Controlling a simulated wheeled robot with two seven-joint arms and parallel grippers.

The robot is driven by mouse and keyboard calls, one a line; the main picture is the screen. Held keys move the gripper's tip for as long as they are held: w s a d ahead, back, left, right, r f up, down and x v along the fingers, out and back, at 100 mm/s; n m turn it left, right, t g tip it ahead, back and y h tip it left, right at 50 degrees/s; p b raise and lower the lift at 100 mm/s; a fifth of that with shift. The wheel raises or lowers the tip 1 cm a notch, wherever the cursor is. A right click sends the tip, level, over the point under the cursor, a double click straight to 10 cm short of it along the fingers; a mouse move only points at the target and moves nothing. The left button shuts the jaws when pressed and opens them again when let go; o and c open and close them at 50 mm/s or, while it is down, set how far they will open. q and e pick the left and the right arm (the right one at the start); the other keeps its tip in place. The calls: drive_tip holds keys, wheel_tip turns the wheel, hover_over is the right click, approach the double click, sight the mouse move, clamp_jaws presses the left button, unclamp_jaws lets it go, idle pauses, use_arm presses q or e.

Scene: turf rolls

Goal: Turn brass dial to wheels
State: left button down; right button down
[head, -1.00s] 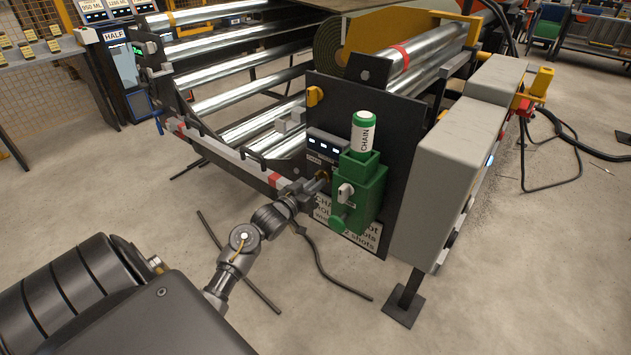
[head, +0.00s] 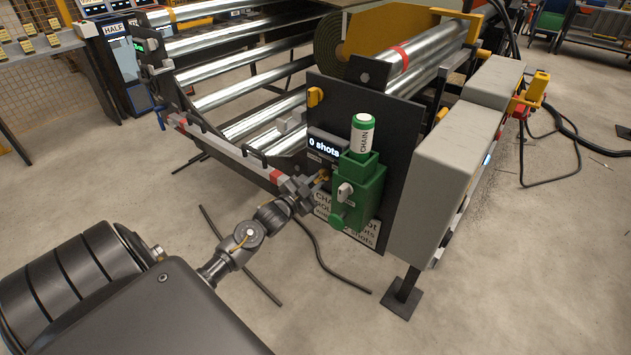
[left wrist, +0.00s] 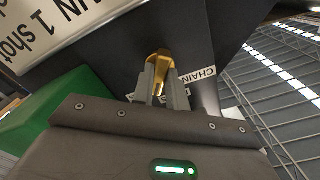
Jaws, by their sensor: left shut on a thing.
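The brass dial (head: 324,175) is on the dark panel (head: 393,140), left of the green dispenser (head: 368,190). In the left wrist view the dial (left wrist: 159,59) shows as a gold knob between my fingers. My left gripper (head: 315,183) is shut on it; the wrist view shows its two grey fingers (left wrist: 162,82) on either side of the knob. A white label reading CHAIN (left wrist: 196,77) is right of the knob there. Which mark the dial points to cannot be told. The display (head: 324,146) above reads "0 shots". My right gripper is not in view.
A grey cabinet (head: 440,165) is at the right, rollers (head: 240,95) behind.

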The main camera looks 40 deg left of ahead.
use_arm(q)
drive_tip(key=shift+m, duration=0.9)
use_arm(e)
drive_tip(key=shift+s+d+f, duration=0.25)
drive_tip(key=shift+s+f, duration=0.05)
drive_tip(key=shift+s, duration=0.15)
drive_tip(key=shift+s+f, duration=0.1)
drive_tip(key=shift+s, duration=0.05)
use_arm(q)
drive_tip(key=c, duration=1.4)
unclamp_jaws()
drive_tip(key=shift+s, duration=0.15)
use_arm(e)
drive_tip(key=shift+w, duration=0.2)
use_arm(q)
drive_tip(key=s, duration=1)
drive_tip(key=shift+s, duration=0.3)
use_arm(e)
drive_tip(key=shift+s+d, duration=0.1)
use_arm(q)
drive_tip(key=shift+d, duration=0.1)
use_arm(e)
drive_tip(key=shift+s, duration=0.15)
